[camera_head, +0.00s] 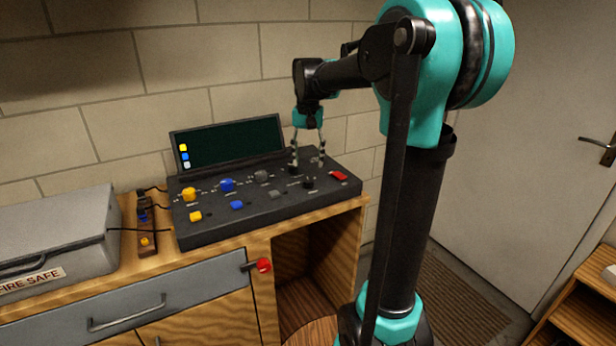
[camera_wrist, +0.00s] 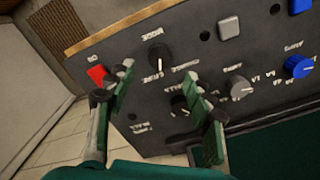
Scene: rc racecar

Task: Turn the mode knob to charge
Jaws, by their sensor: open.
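The control panel (camera_head: 218,230) stands on the wooden bench, below a dark screen. The black mode knob (camera_head: 308,183) is in its front row, left of the red switch (camera_head: 338,176). In the wrist view the mode knob (camera_wrist: 160,57) sits below the upturned MODE label; I cannot read its setting for certain. My gripper (camera_head: 307,163) points down over the panel's right part, open and empty. In the wrist view its fingers (camera_wrist: 160,88) are spread, with the mode knob beyond them and clear of them. Another black knob (camera_wrist: 180,103) shows between the fingers, partly hidden.
Yellow (camera_head: 189,194), blue (camera_head: 227,185) and grey (camera_head: 262,176) knobs stand in the back row, with square buttons before them. A grey fire safe (camera_head: 55,240) is at the left. A red-handled part (camera_head: 264,265) sticks out from the bench front. A door is at the right.

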